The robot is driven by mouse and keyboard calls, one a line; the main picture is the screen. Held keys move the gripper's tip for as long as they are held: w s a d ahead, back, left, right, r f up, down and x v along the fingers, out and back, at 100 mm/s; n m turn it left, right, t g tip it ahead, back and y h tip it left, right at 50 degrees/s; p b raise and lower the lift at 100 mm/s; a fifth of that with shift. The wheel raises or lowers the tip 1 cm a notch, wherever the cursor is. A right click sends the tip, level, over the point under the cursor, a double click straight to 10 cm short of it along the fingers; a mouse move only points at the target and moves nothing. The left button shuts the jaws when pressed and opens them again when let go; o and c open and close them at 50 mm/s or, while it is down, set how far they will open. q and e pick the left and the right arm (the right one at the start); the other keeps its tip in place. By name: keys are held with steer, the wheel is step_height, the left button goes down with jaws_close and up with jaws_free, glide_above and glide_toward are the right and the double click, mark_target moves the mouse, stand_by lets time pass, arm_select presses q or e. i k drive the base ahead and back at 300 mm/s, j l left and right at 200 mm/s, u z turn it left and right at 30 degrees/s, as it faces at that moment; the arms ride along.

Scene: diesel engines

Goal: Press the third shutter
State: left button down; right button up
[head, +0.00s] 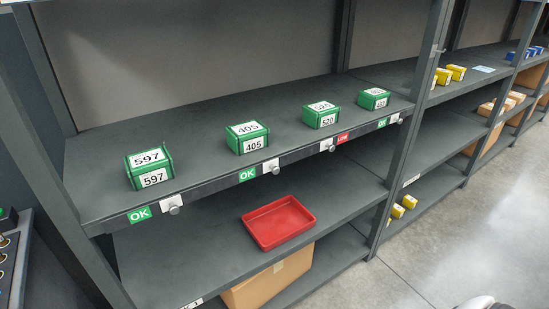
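Several label units sit along the front edge of the upper shelf (215,185), each a coloured tag beside a white plate with a grey knob. Counting from the left, the third unit has a white plate with a knob (328,146) and a red tag (342,138) that seems to read LOW. The first tag (140,214), second tag (247,174) and fourth tag (382,124) are green and read OK. Neither gripper is identifiable; a pale rounded shape (478,302) at the bottom right edge is too cut off to tell.
Green boxes labelled 597 (150,168), 405 (247,137) and 520 (321,115), plus another green box (373,98), stand behind the tags. A red tray (279,222) lies on the lower shelf, above a cardboard box (268,279). Open floor (450,240) lies at right.

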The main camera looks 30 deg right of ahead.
mark_target(327, 144)
steer(key=z, duration=1.45)
